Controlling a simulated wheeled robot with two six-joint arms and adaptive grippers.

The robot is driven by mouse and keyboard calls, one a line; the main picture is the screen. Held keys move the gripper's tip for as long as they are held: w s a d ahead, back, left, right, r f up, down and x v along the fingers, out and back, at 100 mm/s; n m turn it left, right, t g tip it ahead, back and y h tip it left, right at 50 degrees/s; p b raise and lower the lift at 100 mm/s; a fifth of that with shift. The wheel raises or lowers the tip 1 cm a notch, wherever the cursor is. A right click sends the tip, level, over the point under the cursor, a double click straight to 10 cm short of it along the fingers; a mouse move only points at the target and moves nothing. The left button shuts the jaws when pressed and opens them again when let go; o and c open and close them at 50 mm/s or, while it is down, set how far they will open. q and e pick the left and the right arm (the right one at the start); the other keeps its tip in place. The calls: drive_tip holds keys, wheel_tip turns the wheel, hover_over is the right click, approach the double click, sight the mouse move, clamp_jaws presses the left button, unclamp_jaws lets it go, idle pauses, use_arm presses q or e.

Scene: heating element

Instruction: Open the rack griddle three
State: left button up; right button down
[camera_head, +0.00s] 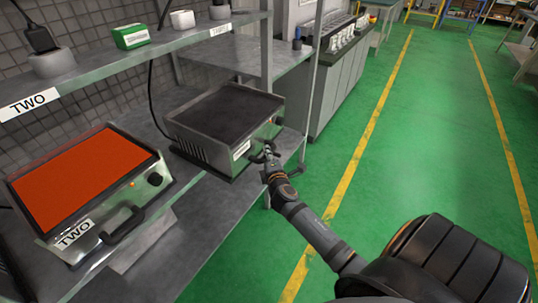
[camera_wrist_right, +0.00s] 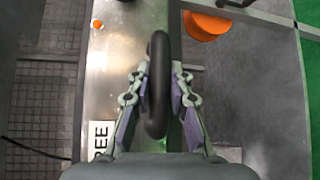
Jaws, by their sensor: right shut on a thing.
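Griddle three (camera_head: 226,115) is a metal box with a dark top plate, on the shelf at the middle of the head view. Its front carries a white label, and part of that label (camera_wrist_right: 101,141) reads "REE" in the right wrist view. My right gripper (camera_head: 270,153) is at the griddle's front. In the right wrist view its two fingers (camera_wrist_right: 158,88) are closed around the black handle (camera_wrist_right: 158,50), one on each side. The handle is mostly hidden by the gripper in the head view. My left gripper is not in view.
Griddle two (camera_head: 82,182), with an orange-red top, stands on the same shelf at left. An upper shelf (camera_head: 150,62) above holds a green box (camera_head: 131,36) and sockets. The green floor (camera_head: 430,130) to the right is open.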

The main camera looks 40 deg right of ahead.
drive_tip(key=shift+w+a, duration=0.1)
drive_tip(key=shift+w, duration=0.05)
drive_tip(key=c, duration=1.5)
unclamp_jaws()
drive_tip(key=shift+o, duration=1.4)
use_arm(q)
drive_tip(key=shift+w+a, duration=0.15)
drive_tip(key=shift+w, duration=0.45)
use_arm(e)
drive_tip(key=v, duration=1.2)
drive_tip(key=shift+f, duration=0.1)
